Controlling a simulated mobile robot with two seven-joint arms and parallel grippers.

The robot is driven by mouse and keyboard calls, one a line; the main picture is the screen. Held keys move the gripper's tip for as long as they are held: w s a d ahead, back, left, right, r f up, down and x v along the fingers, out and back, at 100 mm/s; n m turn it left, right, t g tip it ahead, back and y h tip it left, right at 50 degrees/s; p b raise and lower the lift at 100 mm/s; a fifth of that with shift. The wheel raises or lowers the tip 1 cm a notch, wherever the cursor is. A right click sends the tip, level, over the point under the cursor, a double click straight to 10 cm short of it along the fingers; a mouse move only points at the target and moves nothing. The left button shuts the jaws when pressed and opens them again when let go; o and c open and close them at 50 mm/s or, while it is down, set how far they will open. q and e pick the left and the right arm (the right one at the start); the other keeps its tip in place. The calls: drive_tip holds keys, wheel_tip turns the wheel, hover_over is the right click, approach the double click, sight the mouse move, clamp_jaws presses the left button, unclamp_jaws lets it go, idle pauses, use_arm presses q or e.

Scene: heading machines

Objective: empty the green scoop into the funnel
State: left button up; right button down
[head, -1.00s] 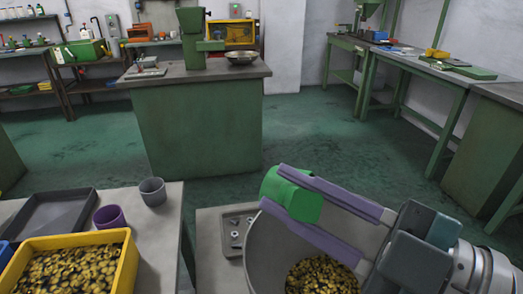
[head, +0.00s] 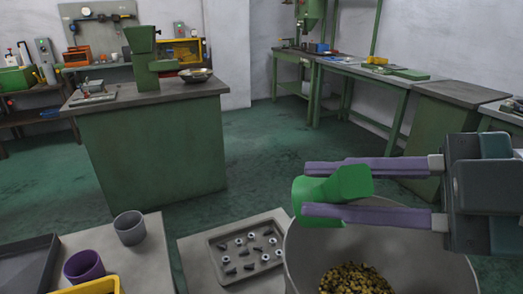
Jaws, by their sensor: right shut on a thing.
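The green scoop (head: 350,184) is between the two long purple fingers of my right gripper (head: 307,189), which is shut on it. The scoop is above the far left part of the rim of a wide grey round vessel (head: 415,262), which looks like the funnel. Small brass-yellow pieces (head: 355,281) lie in the bottom of this vessel. The inside of the scoop is hidden, so I cannot tell what it holds. My left gripper is not in view.
A grey tray (head: 244,249) with small bolts and rings lies left of the vessel. A grey cup (head: 130,228), a purple cup (head: 84,266), a yellow bin (head: 98,286) and a dark tray (head: 28,264) are at the lower left. Green benches stand beyond open floor.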

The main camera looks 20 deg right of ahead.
drive_tip(key=w+a+n+g+h+p, duration=0.1)
drive_tip(key=w+a+g+h+p, duration=0.2)
drive_tip(key=p, duration=1.7)
drive_tip(key=a+g+h, duration=0.1)
drive_tip(key=g+h, duration=0.3)
drive_tip(key=h, duration=0.2)
drive_tip(key=shift+w+a+g+h, duration=0.3)
drive_tip(key=shift+a+g+h, duration=0.1)
drive_tip(key=shift+f, duration=0.1)
